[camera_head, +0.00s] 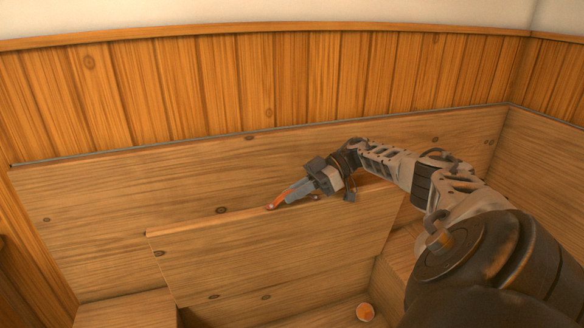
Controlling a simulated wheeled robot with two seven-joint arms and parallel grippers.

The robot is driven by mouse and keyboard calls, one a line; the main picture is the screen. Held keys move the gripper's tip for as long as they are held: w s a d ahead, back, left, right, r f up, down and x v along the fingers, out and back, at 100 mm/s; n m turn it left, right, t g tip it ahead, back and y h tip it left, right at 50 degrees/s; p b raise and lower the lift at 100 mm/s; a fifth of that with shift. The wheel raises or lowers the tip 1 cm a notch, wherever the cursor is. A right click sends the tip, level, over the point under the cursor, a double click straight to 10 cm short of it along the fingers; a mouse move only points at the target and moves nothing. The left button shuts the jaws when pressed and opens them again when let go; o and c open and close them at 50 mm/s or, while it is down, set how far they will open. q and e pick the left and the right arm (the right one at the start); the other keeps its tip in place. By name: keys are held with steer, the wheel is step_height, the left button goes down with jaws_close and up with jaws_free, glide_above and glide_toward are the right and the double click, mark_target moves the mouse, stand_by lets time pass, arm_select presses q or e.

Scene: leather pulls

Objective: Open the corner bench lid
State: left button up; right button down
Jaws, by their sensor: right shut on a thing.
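The corner bench lid (270,245) is a wooden panel that stands raised and tilted in front of the wooden bench back, with the open bench box below it. My right gripper (280,202) is at the middle of the lid's upper edge, its arm coming in from the right. It is shut on the lid's leather pull, a small orange-brown piece that is mostly hidden by the fingers. My left gripper is not in view.
Fixed wooden seat parts (128,310) flank the opening. Vertical wood panelling (220,85) runs behind, and the bench back turns a corner at the right.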

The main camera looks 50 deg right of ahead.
mark_target(314, 196)
steer(key=shift+d+f, duration=0.1)
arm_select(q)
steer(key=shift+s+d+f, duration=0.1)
arm_select(e)
steer(key=c, duration=1.8)
jaws_free()
steer(key=shift+o, duration=0.2)
